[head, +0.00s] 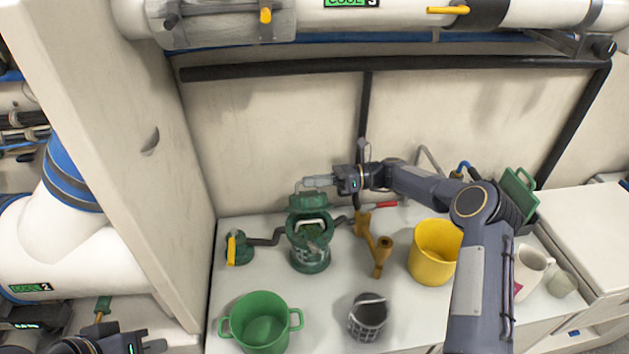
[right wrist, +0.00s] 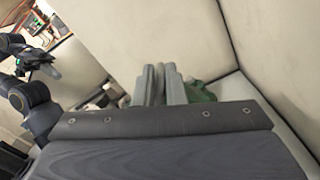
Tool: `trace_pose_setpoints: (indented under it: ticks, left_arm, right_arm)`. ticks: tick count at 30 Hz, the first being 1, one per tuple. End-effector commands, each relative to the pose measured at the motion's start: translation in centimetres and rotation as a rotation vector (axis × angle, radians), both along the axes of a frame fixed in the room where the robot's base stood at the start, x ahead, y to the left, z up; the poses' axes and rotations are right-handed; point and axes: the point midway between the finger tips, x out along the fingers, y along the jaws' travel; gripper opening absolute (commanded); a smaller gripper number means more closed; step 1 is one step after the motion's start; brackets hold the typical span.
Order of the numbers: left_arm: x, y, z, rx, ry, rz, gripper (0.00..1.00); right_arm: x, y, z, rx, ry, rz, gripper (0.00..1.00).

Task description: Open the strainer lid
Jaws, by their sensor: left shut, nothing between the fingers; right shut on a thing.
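The green strainer (head: 310,258) stands on the white bench. Its round mouth is uncovered, and a light wire handle shows inside. The green lid (head: 311,202) stands raised at the back edge of the mouth, tilted up. My right gripper (head: 312,182) reaches in from the right and is shut at the top of the lid, on its light handle. In the right wrist view the fingers (right wrist: 160,85) are close together with green lid (right wrist: 200,92) behind them; the exact grip is hidden. My left gripper (head: 155,345) is shut and empty at the lower left, away from the strainer.
A green two-handled pot (head: 261,322), a grey mesh basket (head: 368,320) and a yellow bucket (head: 436,252) stand on the bench. A white jug (head: 529,267) stands far right.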

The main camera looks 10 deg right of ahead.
Motion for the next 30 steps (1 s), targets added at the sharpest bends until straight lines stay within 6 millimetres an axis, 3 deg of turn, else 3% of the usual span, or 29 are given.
trace_pose_setpoints:
  ticks: [7,8,12,22,30]
  left_arm:
    - [0.0,0.0,0.0,0.0,0.0,0.0,0.0]
    - [0.0,0.0,0.0,0.0,0.0,0.0,0.0]
    - [0.0,0.0,0.0,0.0,0.0,0.0,0.0]
    - [0.0,0.0,-0.2,0.0,0.0,0.0,0.0]
    - [0.0,0.0,-1.3,0.0,0.0,0.0,0.0]
  right_arm:
    - [0.1,0.0,0.0,0.001,-0.004,-0.004,0.0]
    - [0.1,0.0,0.0,0.001,-0.004,-0.004,0.14]
    - [0.1,0.0,0.0,0.001,-0.003,-0.003,0.31]
    - [0.1,-0.6,-0.1,0.001,-0.002,-0.003,0.31]
    - [0.1,-4.9,-0.2,0.0,-0.003,-0.005,0.31]
